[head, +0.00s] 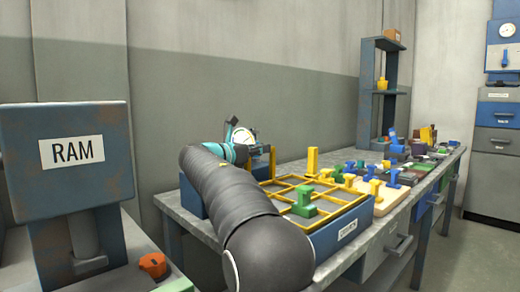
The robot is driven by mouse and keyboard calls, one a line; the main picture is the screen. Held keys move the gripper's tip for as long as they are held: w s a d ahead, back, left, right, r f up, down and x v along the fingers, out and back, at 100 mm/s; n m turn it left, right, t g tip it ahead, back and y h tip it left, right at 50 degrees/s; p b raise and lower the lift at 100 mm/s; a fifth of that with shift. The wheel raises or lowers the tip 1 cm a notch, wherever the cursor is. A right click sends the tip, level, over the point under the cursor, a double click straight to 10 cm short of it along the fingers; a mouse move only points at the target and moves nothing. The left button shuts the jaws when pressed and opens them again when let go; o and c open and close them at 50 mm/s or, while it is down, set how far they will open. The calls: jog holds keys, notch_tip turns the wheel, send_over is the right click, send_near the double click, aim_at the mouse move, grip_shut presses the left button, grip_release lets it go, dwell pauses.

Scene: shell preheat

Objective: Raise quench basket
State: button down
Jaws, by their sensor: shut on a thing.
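The quench basket (277,182) is a yellow grid frame at the blue quench bin (343,229), which has a white label on its front. Whether the basket sits in the bin or slightly above its rim is hard to tell. A green T-shaped piece (303,205) stands in the basket's near part. A yellow upright (312,161) rises at the back. My gripper (260,152) is at the basket's far left side, beyond my dark arm and teal wrist, shut on a yellow part of the basket there. Its fingers are small and mostly hidden.
A blue RAM machine (70,150) with an orange knob (153,265) stands at the left.

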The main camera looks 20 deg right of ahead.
jog(key=c, duration=1.1)
grip_release()
jog(key=shift+s+r, duration=0.1)
jog(key=shift+r, duration=0.35)
jog(key=shift+f, duration=0.15)
jog(key=shift+a, duration=0.1)
jog(key=v, duration=1.2)
jog(key=shift+f, duration=0.1)
